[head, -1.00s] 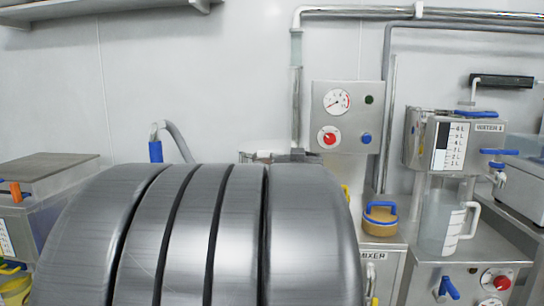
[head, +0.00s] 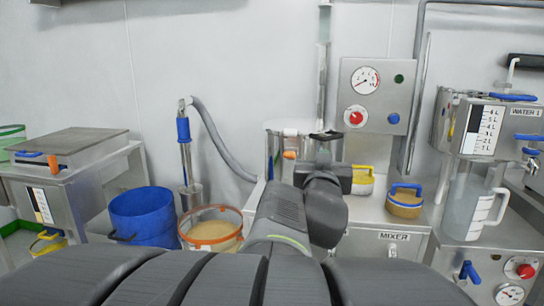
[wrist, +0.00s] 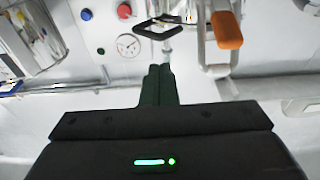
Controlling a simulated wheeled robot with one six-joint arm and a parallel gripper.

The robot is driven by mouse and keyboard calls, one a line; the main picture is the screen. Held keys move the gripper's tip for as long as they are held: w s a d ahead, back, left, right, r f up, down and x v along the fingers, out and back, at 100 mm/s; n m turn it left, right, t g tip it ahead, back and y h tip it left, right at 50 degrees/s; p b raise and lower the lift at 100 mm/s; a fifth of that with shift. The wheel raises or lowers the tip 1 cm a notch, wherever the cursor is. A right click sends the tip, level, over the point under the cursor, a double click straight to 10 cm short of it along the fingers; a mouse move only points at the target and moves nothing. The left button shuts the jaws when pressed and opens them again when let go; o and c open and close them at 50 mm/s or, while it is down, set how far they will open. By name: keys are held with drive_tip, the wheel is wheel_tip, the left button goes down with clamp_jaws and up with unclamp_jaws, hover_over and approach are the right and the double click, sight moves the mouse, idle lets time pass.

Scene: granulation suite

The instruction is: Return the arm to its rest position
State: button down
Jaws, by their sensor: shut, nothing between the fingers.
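My arm rises from the bottom of the head view, its dark forearm and wrist (head: 325,200) reaching up in front of the mixer bench (head: 385,245). My gripper shows in the wrist view (wrist: 160,72), its two dark fingers together with nothing between them. In the head view the gripper is small and dark against the steel vessel on the bench, and its fingertips are hard to make out. I cannot tell whether it touches anything there.
A control panel with a gauge (head: 373,95) is on the wall. A blue bin (head: 142,215) and an orange-rimmed tub (head: 212,228) are left of my arm. A yellow-handled container (head: 362,180), a blue-handled tan container (head: 405,203) and a clear jug (head: 468,210) are to the right.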

sight(325, 140)
drive_tip(key=shift+r+b+x, duration=0.15)
drive_tip(key=shift+b+x, duration=0.35)
drive_tip(key=shift+x, duration=1.85)
drive_tip(key=shift+r+b+x, duration=0.15)
drive_tip(key=shift+b+x, duration=0.3)
drive_tip(key=shift+x, duration=1.85)
drive_tip(key=shift+s, duration=0.1)
